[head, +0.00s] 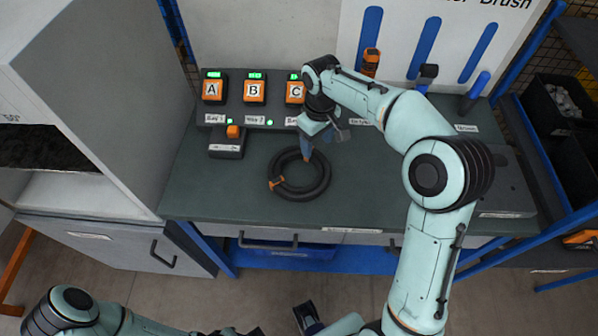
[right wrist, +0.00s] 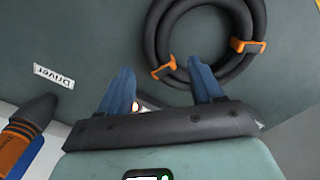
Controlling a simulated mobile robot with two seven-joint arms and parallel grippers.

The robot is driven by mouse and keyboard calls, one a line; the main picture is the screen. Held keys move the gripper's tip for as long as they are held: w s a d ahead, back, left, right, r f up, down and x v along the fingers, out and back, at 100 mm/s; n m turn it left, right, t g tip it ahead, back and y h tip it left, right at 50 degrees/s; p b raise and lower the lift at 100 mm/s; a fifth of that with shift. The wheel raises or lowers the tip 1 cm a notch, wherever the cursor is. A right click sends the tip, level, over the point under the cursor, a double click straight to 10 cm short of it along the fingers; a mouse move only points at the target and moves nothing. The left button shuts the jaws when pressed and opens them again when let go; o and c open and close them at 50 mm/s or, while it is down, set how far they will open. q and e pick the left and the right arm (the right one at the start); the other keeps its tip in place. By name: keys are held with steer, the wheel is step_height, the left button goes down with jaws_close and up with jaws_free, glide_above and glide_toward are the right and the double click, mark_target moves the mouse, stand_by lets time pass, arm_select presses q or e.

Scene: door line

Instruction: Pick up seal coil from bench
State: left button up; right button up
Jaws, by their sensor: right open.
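The seal coil (head: 300,193), a black ring of tubing with orange clips, lies flat on the dark green bench (head: 360,200). In the right wrist view the coil (right wrist: 258,22) is at the top right, partly cut off by the frame edge. My right gripper (head: 322,146) is over the coil's far edge, open and empty. In the wrist view its blue fingers (right wrist: 160,72) are apart, and the right one overlaps the coil's lower edge. Whether they touch it cannot be told. A dark part at the bottom of the head view seems to be my left gripper (head: 307,318); its jaws are unclear.
Chargers marked A (head: 212,90), B (head: 254,91) and C (head: 294,92) line the bench's back left. A small black box with an orange top (head: 227,144) stands left of the coil. An orange-and-black tool (head: 370,62) stands behind. The bench front is clear.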

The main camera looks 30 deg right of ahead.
mark_target(317, 156)
steer(key=f, duration=0.5)
steer(key=shift+d, duration=0.25)
steer(key=c, duration=1.2)
jaws_close()
steer(key=shift+r, duration=0.1)
